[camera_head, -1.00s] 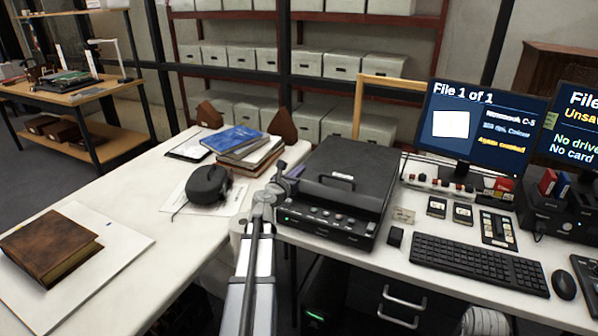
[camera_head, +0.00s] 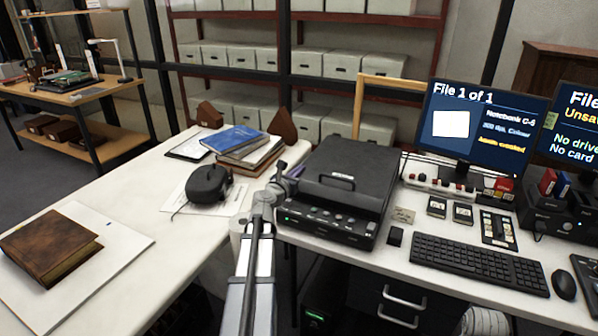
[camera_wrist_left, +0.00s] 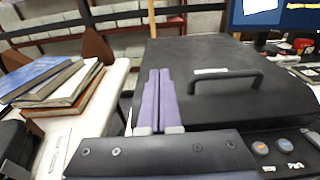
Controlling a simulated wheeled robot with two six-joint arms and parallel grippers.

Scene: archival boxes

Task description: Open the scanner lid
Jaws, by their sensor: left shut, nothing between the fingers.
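The scanner (camera_head: 340,190) is a flat black box on the white desk, with its lid down and a row of buttons along the front. A black bar handle (camera_head: 338,182) stands on the lid; it also shows right of the fingers in the left wrist view (camera_wrist_left: 218,82). My left gripper (camera_head: 292,172) is at the scanner's left edge. In the left wrist view its purple fingers (camera_wrist_left: 160,98) are together with nothing between them, left of the handle and apart from it in the picture. My right gripper is not in view.
Several stacked books (camera_head: 240,148) and a dark rounded device (camera_head: 207,185) lie left of the scanner. A monitor (camera_head: 480,128), a keyboard (camera_head: 478,262) and small cards are to its right. A brown book (camera_head: 48,245) lies on a white board.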

